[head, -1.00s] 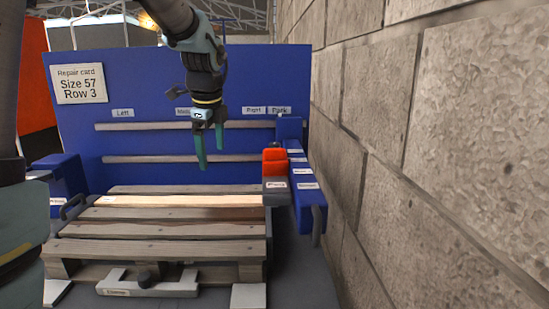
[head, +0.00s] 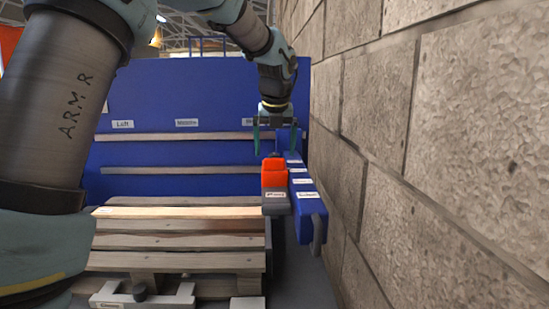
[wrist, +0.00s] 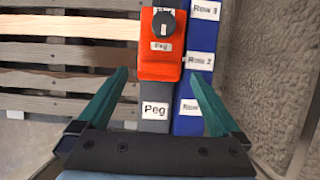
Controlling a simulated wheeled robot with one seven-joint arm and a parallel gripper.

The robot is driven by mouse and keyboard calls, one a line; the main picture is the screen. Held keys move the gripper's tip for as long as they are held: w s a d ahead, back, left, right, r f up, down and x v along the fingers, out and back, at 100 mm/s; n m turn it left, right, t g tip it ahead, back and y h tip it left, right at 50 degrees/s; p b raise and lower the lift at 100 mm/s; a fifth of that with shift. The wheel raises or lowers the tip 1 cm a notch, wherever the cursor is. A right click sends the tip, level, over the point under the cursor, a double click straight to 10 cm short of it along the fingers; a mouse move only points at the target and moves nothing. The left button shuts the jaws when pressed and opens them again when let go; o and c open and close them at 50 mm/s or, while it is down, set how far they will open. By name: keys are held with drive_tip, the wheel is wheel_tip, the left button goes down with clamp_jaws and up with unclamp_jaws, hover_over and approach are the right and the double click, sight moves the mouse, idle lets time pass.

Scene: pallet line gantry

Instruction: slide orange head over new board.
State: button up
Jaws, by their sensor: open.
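The orange head (head: 275,172) sits on a grey block labelled Peg, at the right edge of the pallet. It has a dark round knob on top and a Peg label in the wrist view (wrist: 160,60). My gripper (head: 275,150) is open and empty, above and behind the orange head in the head view. In the wrist view its green fingers (wrist: 160,85) are spread wide, one on each side of the head's line, apart from it. The new board (head: 180,212) is the paler, cleaner slat across the pallet, left of the head.
A blue rail (head: 308,200) with row labels runs along the right of the head, with a grey handle at its near end. A stone wall (head: 430,150) stands close on the right. A blue panel (head: 200,100) stands behind. A grey clamp (head: 142,295) is at the pallet's front.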

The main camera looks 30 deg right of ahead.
sight(275, 159)
drive_tip(key=shift+p+x, duration=0.3)
drive_tip(key=shift+x, duration=1.85)
drive_tip(key=shift+c, duration=0.2)
clamp_jaws()
